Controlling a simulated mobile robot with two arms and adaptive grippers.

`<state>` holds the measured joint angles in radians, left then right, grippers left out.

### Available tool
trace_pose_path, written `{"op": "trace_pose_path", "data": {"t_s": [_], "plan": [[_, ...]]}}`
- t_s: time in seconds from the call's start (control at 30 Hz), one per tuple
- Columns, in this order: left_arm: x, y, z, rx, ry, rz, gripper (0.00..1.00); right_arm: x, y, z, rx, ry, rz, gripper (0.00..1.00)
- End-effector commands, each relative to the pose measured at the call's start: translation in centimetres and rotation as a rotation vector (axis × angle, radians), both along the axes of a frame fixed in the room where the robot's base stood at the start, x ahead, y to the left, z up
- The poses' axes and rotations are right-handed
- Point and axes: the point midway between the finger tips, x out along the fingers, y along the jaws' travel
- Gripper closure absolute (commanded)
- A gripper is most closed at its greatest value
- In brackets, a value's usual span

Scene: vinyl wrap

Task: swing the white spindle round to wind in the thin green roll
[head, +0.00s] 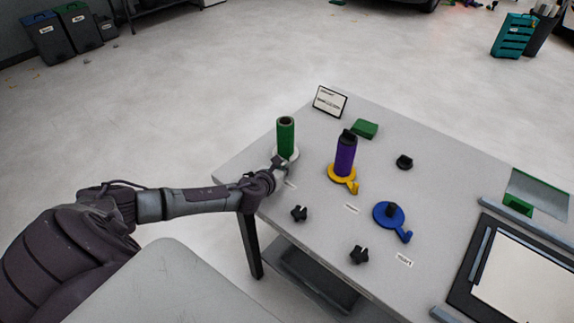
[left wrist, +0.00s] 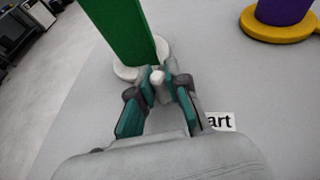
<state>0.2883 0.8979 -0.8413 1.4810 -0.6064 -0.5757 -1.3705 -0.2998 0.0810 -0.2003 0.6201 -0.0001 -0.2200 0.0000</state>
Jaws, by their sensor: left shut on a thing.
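The thin green roll (head: 286,137) stands upright on the white spindle (head: 294,156) at the left side of the table. My left gripper (head: 278,166) is at the near side of the spindle's base. In the left wrist view, my left gripper (left wrist: 160,78) has its fingertips closed around a small white knob or handle end of the white spindle (left wrist: 124,72). The green roll (left wrist: 122,35) rises just beyond the fingers. The rest of the handle is hidden by the fingers. My right gripper is in neither view.
A purple roll (head: 346,158) stands on a yellow spindle (head: 341,172) to the right. A blue spindle (head: 388,214) is bare of a roll. Black clips (head: 299,213) and a green block (head: 364,129) lie on the table (head: 320,235). A framed sheet (head: 330,101) stands at the back.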

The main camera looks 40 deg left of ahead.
Motion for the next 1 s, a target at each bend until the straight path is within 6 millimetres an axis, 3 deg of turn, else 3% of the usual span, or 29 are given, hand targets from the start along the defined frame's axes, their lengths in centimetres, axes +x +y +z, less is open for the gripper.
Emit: {"op": "trace_pose_path", "data": {"t_s": [0.5,1.0], "plan": [[-0.8,2.4,0.2,0.008,-0.002,0.008,1.0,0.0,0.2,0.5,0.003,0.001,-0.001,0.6],[-0.9,3.3,0.2,0.006,-0.004,0.008,1.0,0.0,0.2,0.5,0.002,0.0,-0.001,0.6]]}}
